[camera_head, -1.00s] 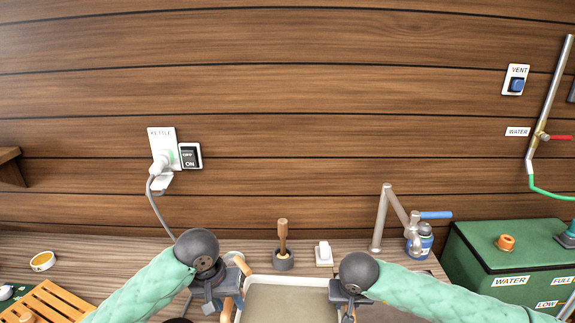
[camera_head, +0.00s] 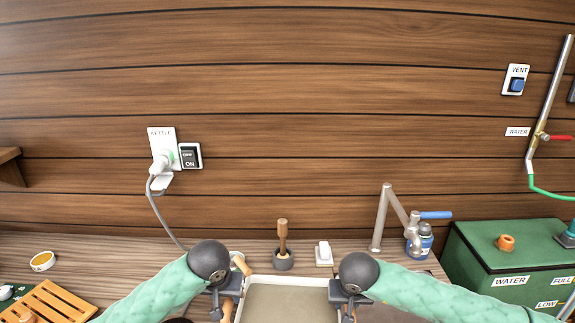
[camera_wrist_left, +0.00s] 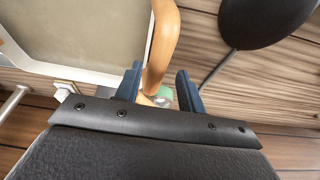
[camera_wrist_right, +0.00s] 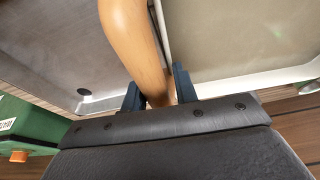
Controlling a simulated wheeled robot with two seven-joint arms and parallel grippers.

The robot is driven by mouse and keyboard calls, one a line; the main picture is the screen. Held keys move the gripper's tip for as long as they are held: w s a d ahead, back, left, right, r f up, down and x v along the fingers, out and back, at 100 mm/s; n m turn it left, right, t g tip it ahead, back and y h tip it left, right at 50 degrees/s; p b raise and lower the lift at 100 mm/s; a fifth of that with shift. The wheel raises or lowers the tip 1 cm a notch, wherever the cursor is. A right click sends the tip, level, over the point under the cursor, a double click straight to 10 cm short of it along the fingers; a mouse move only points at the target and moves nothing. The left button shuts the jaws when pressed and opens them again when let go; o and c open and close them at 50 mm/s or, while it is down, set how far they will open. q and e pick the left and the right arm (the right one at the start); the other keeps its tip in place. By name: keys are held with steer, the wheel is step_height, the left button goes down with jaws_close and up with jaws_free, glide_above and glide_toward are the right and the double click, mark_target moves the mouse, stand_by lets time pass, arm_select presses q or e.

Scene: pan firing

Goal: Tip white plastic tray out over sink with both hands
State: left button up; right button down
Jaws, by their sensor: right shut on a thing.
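The white plastic tray (camera_head: 285,281) is at the bottom middle of the head view, its lower part cut off. It has a pale rim, a grey-beige inside and a wooden handle on each side. My right gripper (camera_head: 347,303) is shut on the right handle (camera_wrist_right: 135,40). My left gripper (camera_head: 230,300) has its fingers on either side of the left handle (camera_wrist_left: 161,45), with a gap visible to one finger, so it looks open around it. The sink (camera_wrist_right: 50,50), grey with a dark drain, shows beside the tray in the right wrist view.
A tap with a blue lever (camera_head: 435,215) stands behind the right arm. A wooden-handled tool (camera_head: 283,235) in a dark holder and a small white block (camera_head: 324,253) stand behind the tray. A green water box (camera_head: 510,250) is at the right.

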arm_select(q)
steer(key=shift+x, duration=2.45)
jaws_close()
arm_select(e)
steer(key=shift+d+f, duration=0.1)
arm_select(q)
steer(key=shift+w+a+r, duration=0.1)
steer(key=shift+a+r, duration=0.05)
steer(key=shift+r, duration=0.05)
arm_select(e)
steer(key=shift+r, duration=0.2)
